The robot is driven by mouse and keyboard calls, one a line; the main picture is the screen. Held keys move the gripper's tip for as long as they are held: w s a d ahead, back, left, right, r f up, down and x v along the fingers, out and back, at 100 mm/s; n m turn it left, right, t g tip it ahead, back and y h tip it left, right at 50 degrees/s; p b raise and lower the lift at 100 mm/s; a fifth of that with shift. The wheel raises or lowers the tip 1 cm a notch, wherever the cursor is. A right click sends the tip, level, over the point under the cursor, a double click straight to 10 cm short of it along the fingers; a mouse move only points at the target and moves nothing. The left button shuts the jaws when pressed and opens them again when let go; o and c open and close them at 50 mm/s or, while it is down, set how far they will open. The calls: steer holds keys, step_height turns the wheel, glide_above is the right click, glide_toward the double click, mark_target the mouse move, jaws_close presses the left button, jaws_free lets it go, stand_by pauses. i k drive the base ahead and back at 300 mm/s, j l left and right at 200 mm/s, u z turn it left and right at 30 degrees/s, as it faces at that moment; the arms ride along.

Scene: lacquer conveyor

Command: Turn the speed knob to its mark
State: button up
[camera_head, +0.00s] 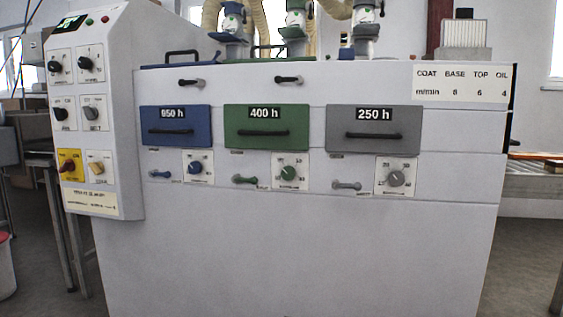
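The control cabinet (120,120) at the left carries two black dial knobs at the top, a left one (55,65) and a right one (85,63). Below them are a black switch (61,114) and a grey switch (91,114). Their small labels are blurred, so I cannot tell which is the speed knob or where its mark lies. A sign (463,83) at the upper right reads COAT, BASE, TOP, OIL and m/min 8, 6, 4. My gripper is not in view.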

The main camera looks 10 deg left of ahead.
mark_target(83, 62)
steer(key=u, duration=1.8)
steer(key=i+j+z, duration=0.15)
steer(key=i+j, duration=0.3)
